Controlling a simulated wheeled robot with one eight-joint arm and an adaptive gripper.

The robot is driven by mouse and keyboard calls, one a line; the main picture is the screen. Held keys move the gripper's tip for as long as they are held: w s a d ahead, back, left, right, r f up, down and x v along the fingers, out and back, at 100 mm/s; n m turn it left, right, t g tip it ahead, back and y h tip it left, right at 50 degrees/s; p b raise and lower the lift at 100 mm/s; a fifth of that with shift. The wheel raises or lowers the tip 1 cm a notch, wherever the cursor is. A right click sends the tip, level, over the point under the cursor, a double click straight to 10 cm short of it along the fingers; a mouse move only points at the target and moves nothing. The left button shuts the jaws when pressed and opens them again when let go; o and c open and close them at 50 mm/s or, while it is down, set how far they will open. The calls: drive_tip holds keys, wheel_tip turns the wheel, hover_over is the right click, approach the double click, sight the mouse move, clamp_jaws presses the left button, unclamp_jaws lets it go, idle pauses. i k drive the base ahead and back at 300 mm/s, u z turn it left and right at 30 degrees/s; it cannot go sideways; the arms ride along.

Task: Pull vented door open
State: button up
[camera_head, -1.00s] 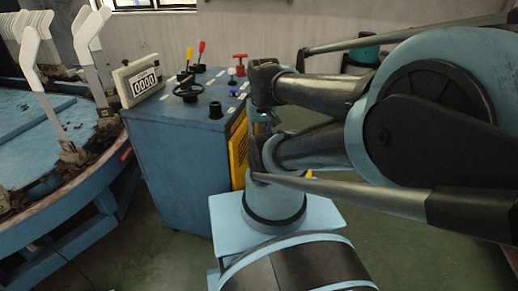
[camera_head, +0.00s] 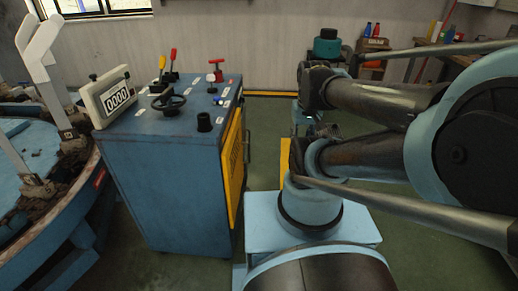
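The vented door (camera_head: 232,165) is a yellow panel with dark slats on the right side of the blue control cabinet (camera_head: 165,195). It is seen at a steep angle and looks about flush with the cabinet side. A dark, thin piece, possibly a handle, shows at its right edge. My arm reaches in from the right, with dark links standing to the right of the door and apart from it in the picture. I cannot make out my gripper's fingers in this view.
A counter box (camera_head: 107,96), a handwheel (camera_head: 168,102) and levers stand on the cabinet top. A round blue machine (camera_head: 25,175) is at the left. A workbench (camera_head: 440,50) stands at the back right. Green floor is clear between cabinet and back wall.

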sight(231, 155)
drive_tip(key=k, duration=0.85)
drive_tip(key=u, duration=0.35)
